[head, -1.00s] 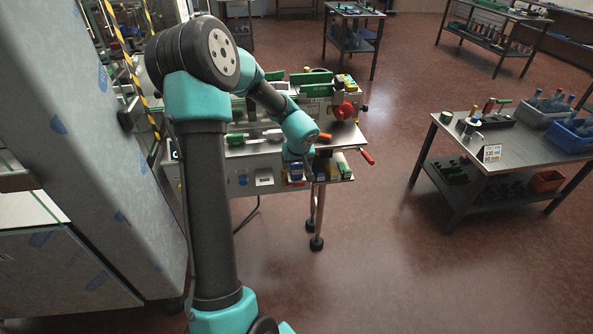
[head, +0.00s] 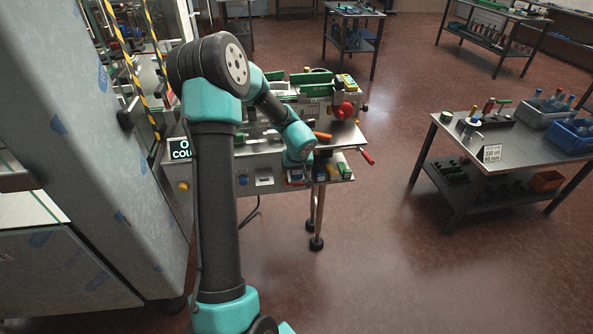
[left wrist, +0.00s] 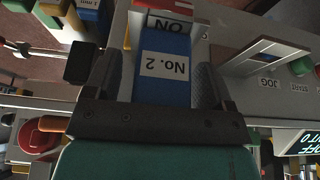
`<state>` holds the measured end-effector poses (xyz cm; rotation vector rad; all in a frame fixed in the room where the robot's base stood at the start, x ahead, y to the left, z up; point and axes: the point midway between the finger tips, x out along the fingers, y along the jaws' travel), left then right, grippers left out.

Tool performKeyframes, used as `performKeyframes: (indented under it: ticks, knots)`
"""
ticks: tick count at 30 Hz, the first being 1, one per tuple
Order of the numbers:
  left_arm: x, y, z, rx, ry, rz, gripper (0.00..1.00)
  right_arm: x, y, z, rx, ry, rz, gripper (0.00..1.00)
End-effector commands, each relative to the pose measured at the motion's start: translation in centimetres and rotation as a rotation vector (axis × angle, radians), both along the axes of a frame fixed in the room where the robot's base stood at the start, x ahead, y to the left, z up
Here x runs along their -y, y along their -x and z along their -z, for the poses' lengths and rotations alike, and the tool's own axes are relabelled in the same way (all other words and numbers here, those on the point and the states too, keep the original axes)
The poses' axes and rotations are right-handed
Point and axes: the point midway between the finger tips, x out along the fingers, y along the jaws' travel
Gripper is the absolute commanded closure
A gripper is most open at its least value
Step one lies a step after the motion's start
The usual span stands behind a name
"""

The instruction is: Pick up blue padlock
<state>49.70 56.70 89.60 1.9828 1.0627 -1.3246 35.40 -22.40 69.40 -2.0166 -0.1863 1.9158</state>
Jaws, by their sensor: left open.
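A blue padlock body (left wrist: 165,42) with a white "No. 2" label shows upside down in the left wrist view, between the two fingers of my left gripper (left wrist: 161,66). The fingers are apart, one on each side of the blue body; I cannot tell whether either touches it. In the head view the blue padlock (head: 295,173) appears small at the front edge of the machine bench, just below my left wrist, which partly hides the area. My right gripper is not in view.
Beside the padlock, yellow and green items (head: 343,169) sit along the bench front. A side table (head: 490,150) stands right, with open floor between.

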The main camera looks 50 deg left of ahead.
Motion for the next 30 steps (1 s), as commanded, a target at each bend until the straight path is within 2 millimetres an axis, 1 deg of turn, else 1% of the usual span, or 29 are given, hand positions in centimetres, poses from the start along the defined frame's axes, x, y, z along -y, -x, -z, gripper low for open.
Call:
performKeyframes:
  ticks: [2, 3, 22, 30]
  knots:
    - [0.00, 0.00, -0.01, 0.000, 0.000, 0.000, 0.23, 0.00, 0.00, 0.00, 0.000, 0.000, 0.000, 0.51]
    - [0.00, 0.00, -0.01, 0.000, 0.000, 0.000, 0.25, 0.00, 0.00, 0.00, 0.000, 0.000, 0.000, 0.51]
    - [-0.01, 0.00, -0.04, 0.000, 0.000, 0.000, 0.85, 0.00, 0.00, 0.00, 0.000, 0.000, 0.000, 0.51]
    - [-0.01, -0.01, -0.30, 0.001, -0.001, 0.000, 0.85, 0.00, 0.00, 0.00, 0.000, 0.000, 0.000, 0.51]
